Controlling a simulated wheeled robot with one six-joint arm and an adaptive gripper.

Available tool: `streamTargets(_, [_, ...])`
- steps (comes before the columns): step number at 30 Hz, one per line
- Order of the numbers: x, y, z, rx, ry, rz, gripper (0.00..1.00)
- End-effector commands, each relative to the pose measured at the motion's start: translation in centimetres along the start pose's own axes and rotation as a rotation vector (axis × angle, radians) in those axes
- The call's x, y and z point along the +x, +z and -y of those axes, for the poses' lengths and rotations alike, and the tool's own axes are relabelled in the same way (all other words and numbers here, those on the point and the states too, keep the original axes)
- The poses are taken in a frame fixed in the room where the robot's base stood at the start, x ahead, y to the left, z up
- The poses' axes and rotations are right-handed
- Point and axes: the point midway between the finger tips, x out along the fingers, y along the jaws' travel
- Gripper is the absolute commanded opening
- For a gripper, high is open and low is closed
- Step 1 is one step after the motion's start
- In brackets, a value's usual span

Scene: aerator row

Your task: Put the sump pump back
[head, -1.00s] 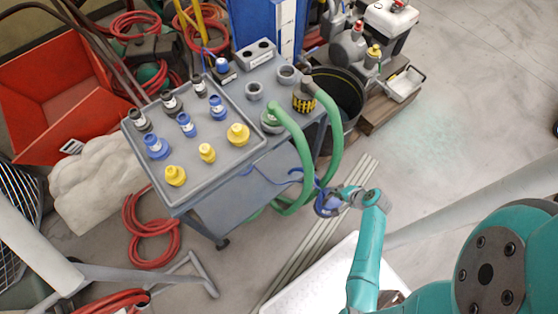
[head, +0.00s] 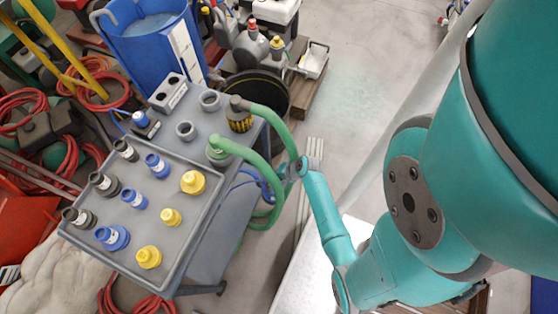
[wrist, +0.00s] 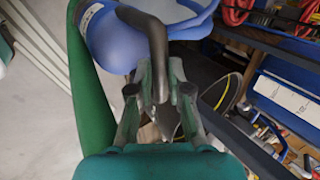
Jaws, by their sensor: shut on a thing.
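My gripper (wrist: 160,88) is shut on a dark curved handle (wrist: 157,45) in the wrist view. The handle joins a smooth blue body with a white label (wrist: 112,38), which I take to be the sump pump. In the head view my gripper (head: 282,173) is beside the right side of the grey cart, next to the green hoses (head: 276,125). Only a small part of the blue pump (head: 265,188) shows there, off the floor; hoses and gripper cover the rest.
A grey cart tray (head: 122,245) holds blue, yellow and black fittings. Behind it are grey cups (head: 186,130) and a yellow-and-black canister (head: 239,120). A blue water tub (head: 150,45) and a black round tub (head: 277,92) stand beyond. Open floor (head: 375,80) lies right.

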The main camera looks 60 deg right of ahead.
Motion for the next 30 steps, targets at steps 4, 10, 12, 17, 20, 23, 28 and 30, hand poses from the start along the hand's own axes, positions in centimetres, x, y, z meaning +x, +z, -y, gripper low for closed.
streamTargets(4, [1.4,-0.1,2.4,-0.007,-0.004,-0.001,0.0])
streamTargets(10, [3.5,-0.1,5.6,-0.007,-0.005,-0.002,0.0])
streamTargets(12, [4.2,-0.1,6.6,-0.006,-0.005,-0.002,0.0])
streamTargets(17, [5.9,-0.2,9.1,-0.006,-0.006,-0.003,0.0])
streamTargets(20, [6.8,-0.1,10.4,-0.004,-0.006,-0.003,0.0])
streamTargets(23, [7.5,-0.1,11.4,-0.003,-0.004,-0.002,0.0])
streamTargets(28, [8.0,-0.1,12.2,-0.001,-0.005,-0.003,0.0])
streamTargets(30, [8.2,-0.1,12.1,0.0,-0.004,-0.003,0.0])
